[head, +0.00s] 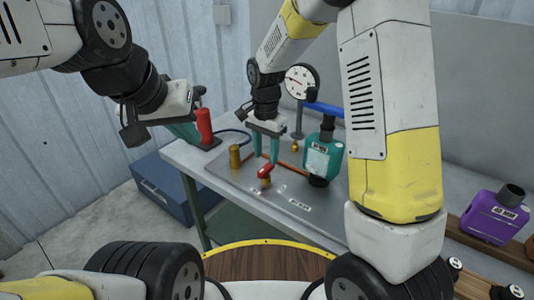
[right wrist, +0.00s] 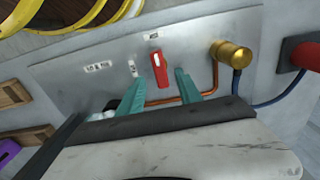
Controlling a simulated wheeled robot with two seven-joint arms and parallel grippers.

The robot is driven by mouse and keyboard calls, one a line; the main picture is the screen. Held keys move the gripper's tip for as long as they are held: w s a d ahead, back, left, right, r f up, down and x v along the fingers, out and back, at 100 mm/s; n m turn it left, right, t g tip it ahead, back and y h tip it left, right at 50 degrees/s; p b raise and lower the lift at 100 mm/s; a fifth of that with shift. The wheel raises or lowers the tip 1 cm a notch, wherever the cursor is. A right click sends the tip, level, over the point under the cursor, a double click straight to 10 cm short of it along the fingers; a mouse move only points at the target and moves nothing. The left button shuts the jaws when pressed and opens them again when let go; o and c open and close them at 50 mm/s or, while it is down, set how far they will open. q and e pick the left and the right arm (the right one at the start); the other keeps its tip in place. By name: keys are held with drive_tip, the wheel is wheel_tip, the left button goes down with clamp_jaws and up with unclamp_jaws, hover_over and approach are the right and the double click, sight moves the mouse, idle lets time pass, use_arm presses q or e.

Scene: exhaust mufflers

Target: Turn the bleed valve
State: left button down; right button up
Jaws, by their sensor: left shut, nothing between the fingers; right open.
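The likely bleed valve is a red lever (head: 265,172) on a brass fitting, standing on the grey metal plate (head: 225,172) of the bench. In the right wrist view the red lever (right wrist: 160,72) lies between the finger lines. My right gripper (head: 266,157) is open, its two teal fingers pointing down just above and around the lever; I cannot tell whether they touch it. In the right wrist view the right gripper (right wrist: 159,80) has one finger on each side of the lever. My left gripper (head: 196,138) is shut and empty, beside a red cylinder (head: 204,124) at the left.
A brass cylinder (head: 235,158) stands left of the lever, with copper pipe near it. A gauge (head: 300,82) and a teal canister (head: 321,158) stand behind and right. A purple canister (head: 494,217) is at far right. A blue box (head: 170,190) is on the floor.

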sight(266, 167)
drive_tip(key=shift+f, duration=2.35)
drive_tip(key=shift+c, duration=0.4)
clamp_jaws()
